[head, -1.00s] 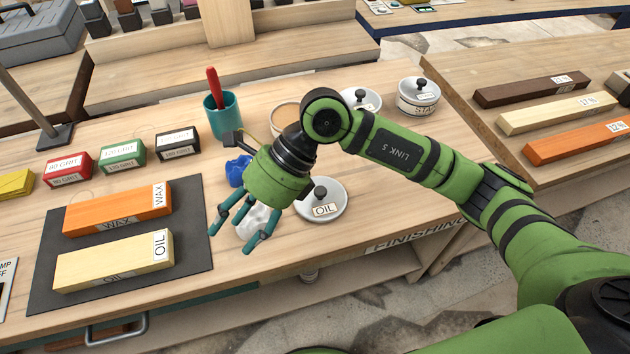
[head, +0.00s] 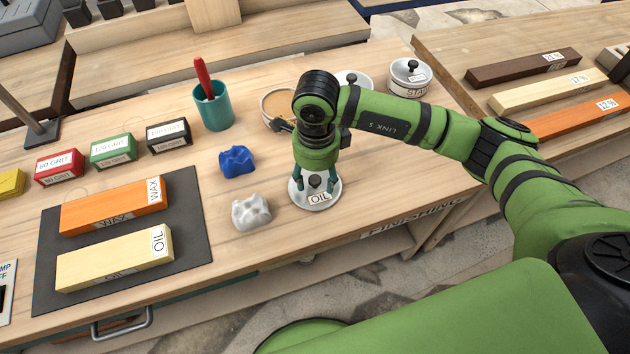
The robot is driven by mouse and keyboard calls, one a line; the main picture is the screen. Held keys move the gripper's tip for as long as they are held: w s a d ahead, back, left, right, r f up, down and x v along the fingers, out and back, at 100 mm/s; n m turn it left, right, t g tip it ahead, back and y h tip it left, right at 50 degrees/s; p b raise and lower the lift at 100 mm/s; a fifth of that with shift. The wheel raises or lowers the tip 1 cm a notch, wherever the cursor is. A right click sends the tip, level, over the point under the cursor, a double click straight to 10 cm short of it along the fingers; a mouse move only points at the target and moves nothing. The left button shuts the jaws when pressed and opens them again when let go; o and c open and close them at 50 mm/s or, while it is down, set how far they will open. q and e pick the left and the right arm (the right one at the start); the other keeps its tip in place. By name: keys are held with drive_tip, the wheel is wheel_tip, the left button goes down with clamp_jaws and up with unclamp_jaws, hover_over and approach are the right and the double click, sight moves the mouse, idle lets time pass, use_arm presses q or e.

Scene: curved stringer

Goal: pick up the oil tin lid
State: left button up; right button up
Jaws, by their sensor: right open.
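The oil tin lid (head: 300,196) is a round grey-white disc with a dark knob and an OIL label. It sits at the front of the bench, right of the white crumpled cloth. My right gripper (head: 316,186) points down over it with its fingers open, spread on either side of the knob. Whether the fingers touch the lid I cannot tell. The tin under the lid is hidden. My left gripper is not in view.
A white cloth (head: 251,212) and a blue cloth (head: 237,161) lie left of the lid. Behind my gripper are an open tin (head: 272,103) with tan contents and a STAIN tin (head: 410,78). A teal cup (head: 213,108) holds a red-handled tool. The bench's front edge is close by.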

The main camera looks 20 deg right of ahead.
clamp_jaws()
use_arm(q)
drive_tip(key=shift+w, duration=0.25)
